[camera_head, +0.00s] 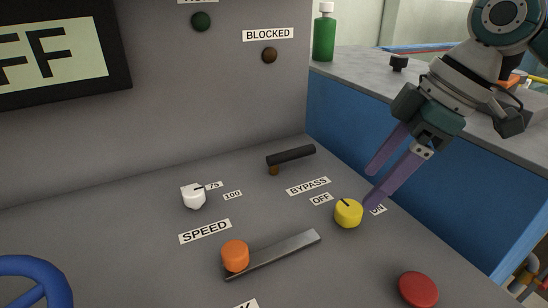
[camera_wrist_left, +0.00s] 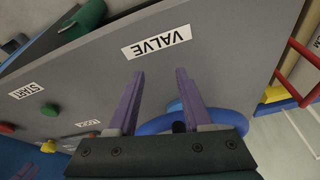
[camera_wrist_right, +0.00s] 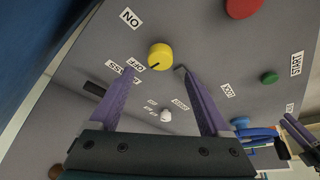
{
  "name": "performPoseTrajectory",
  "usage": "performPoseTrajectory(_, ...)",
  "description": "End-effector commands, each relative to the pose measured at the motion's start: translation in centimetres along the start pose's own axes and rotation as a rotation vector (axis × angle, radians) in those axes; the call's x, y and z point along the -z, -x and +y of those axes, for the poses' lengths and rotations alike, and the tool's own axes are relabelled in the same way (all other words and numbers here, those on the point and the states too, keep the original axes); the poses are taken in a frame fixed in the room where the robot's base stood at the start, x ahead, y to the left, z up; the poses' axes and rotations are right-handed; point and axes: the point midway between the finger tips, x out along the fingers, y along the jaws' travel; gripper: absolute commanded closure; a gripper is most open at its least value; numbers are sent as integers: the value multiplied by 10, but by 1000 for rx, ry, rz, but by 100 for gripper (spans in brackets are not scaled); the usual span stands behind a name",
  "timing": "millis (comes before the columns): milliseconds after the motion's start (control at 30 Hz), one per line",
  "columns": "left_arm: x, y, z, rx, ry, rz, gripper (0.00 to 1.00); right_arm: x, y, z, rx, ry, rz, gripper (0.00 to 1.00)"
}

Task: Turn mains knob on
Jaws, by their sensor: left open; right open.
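The yellow knob (camera_head: 348,213) sits on the grey panel between an OFF label and an ON label. Its dark pointer mark faces the OFF side, also in the right wrist view (camera_wrist_right: 160,56). My right gripper (camera_head: 369,190) is open and empty, its purple fingertips just beside and above the knob on the ON side, partly covering the ON label. In the right wrist view the knob lies just beyond the open fingertips (camera_wrist_right: 156,71). My left gripper (camera_wrist_left: 160,71) is open and empty near the blue handwheel (camera_wrist_left: 165,124) and the VALVE label; it is outside the head view.
An orange-knobbed slider (camera_head: 235,256), a red button (camera_head: 418,289), a white speed knob (camera_head: 193,196) and a black bypass lever (camera_head: 290,156) are around the yellow knob. A display (camera_head: 55,55) shows "FF" at upper left. A green bottle (camera_head: 324,35) stands on the bench behind.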

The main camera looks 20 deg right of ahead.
Motion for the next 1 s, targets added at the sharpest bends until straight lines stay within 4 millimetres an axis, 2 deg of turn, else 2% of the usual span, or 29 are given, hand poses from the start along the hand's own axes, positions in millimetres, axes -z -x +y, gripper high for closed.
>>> performPoseTrajectory(100, -2, -5, 0, 1, -1, -1, 50, 0, -26, -1, 3, -1, 1, 19)
performPoseTrajectory(300, -3, -9, 0, 1, 0, -1, 50, 0, -52, 0, 0, 0, 1, 19)
performPoseTrajectory(667, -3, -10, 1, -2, 3, -1, 50, 0, -59, 0, -1, 1, -1, 19)
performPoseTrajectory(1000, -3, -10, 3, -7, 10, 0, 50, 0, -59, 0, -1, 1, -1, 55)
